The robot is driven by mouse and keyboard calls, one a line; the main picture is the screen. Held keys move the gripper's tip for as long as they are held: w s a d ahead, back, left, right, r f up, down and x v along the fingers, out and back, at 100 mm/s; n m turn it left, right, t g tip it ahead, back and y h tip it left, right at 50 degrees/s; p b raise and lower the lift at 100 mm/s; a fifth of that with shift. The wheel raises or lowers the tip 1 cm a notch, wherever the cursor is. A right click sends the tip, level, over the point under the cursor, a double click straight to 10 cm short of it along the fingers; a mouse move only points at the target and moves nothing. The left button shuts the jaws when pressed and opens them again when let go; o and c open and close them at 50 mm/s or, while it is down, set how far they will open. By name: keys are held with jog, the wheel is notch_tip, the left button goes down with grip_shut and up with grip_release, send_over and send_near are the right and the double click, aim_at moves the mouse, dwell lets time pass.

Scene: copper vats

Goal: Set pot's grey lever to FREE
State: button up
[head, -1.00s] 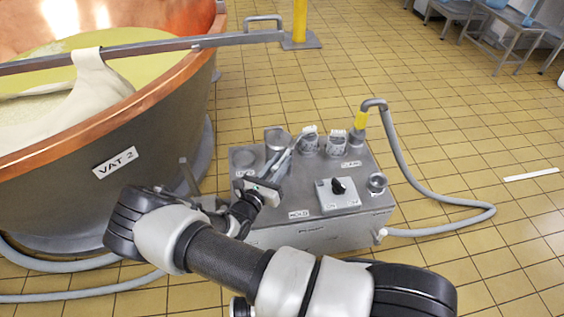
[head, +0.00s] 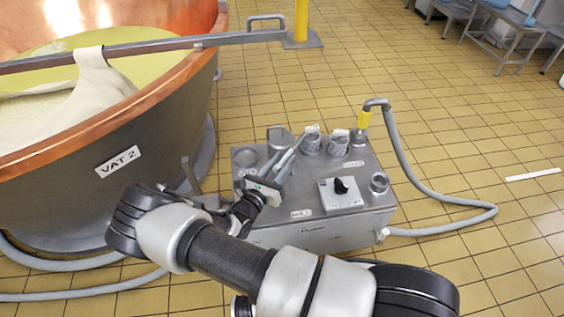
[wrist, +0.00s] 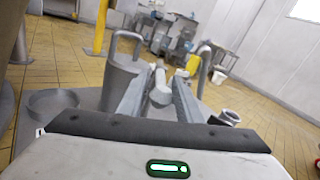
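My gripper (head: 294,150) reaches over the left part of a grey metal box on the floor, among its small pots. In the wrist view its two fingers (wrist: 164,80) stand apart. A grey rod with a rounded end (wrist: 160,92), which looks like the lever, shows between them; I cannot tell whether either finger touches it. A grey pot with a hooked handle (wrist: 122,82) stands just left of the fingers. The box top (head: 275,207) carries small labels, one seemingly HOLD (head: 301,214); the others are too blurred to read. My gripper hides part of the box top in the head view.
A copper vat marked VAT 2 (head: 118,161) stands close on the left. A black knob (head: 341,186) and two pots (head: 311,142) (head: 338,145) are on the box. A grey hose (head: 413,182) loops out right. Open tiled floor (head: 465,130) lies beyond.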

jog(key=p+v, duration=0.2)
jog(key=v, duration=1.5)
jog(key=shift+s+a, duration=0.15)
